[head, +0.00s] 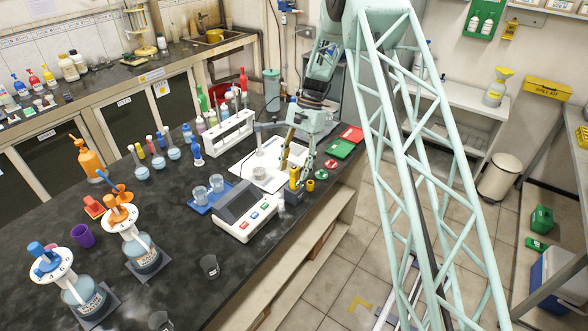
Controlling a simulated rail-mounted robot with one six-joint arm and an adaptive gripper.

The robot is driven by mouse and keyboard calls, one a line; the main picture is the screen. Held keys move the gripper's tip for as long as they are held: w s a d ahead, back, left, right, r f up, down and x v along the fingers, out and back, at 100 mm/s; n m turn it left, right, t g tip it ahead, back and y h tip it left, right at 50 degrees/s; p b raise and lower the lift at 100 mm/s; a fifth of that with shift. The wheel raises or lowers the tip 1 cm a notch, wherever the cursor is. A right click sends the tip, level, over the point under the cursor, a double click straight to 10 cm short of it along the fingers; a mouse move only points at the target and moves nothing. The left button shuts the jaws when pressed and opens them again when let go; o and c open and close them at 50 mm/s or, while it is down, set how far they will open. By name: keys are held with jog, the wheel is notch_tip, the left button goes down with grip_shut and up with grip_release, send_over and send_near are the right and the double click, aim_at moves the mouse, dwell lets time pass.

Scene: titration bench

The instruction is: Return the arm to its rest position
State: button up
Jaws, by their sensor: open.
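My arm reaches down from the top of the head view to the far right part of the dark bench. My gripper (292,168) hangs with its fingers downward and apart, over the right side of a white stand base (271,181). A small clear vessel (259,173) stands on that base, to the left of the fingers. A yellow cylinder (294,179) shows close by the fingertips; I cannot tell whether they touch it. I see nothing held between the fingers. Part of my arm is hidden behind the mint lattice.
A grey console (243,208), blue tray (207,197) with beakers, white rack (222,133) and several flasks crowd the bench. Dispenser bottles (143,251) stand at the front left. Red (351,134) and green (340,149) pads lie right of the gripper.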

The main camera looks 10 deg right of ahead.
jog(key=shift+r, duration=0.1)
jog(key=shift+r+p, duration=1.2)
jog(key=shift+r, duration=1.7)
jog(key=shift+s+r, duration=0.15)
jog(key=shift+r, duration=0.4)
jog(key=s+a+r+n+t+h+b, duration=0.2)
jog(key=s+r+n+b, duration=0.5)
jog(key=s+r, duration=1.75)
jog(key=s+f+n+t+b, duration=0.1)
jog(key=s+b, duration=0.2)
jog(key=s, duration=0.7)
jog(key=s+d+f+n+t+h+b, duration=0.1)
jog(key=s+f+t+b, duration=0.1)
jog(key=s, duration=0.9)
jog(key=s+d+f+t+b, duration=0.1)
jog(key=s+b, duration=0.3)
jog(key=s, duration=0.6)
jog(key=shift+s+f+n+t, duration=0.35)
jog(key=shift+f+n+t, duration=0.05)
jog(key=shift+f+t, duration=0.1)
